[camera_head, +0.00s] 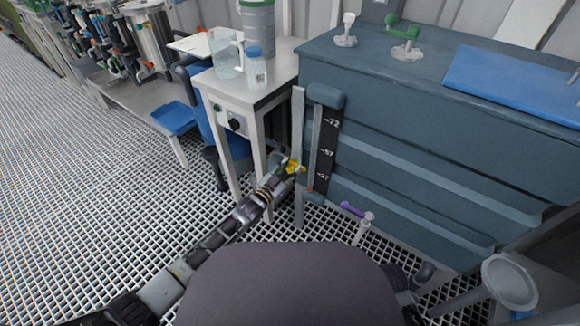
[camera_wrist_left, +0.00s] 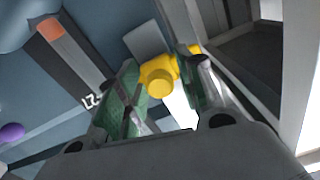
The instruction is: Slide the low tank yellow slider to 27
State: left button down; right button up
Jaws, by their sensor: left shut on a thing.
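The low tank is the blue-grey tank (camera_head: 430,150) at the right in the head view. A dark scale (camera_head: 327,150) with white numbers runs down its left side, with 27 as the lowest label (camera_head: 323,177). The yellow slider (camera_head: 299,168) sits on the pale upright rail (camera_head: 298,125) left of the scale, near the height of the lower labels; its exact reading is unclear. My left gripper (camera_head: 287,169) is shut on the slider. In the left wrist view, the yellow slider (camera_wrist_left: 158,80) is between the green finger pads, with the 27 label (camera_wrist_left: 92,100) to its left. My right gripper is not in view.
A white table (camera_head: 272,92) with a jug (camera_head: 226,55) and a bottle (camera_head: 256,68) stands left of the rail. A purple-handled valve (camera_head: 353,210) sticks up in front of the tank. The grating floor (camera_head: 90,220) at the left is open.

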pick_arm(q)
jog(key=shift+f, duration=0.4)
jog(key=c, duration=1.2)
grip_release()
jog(key=shift+c, duration=0.2)
jog(key=shift+r, duration=0.1)
jog(key=v, duration=1.2)
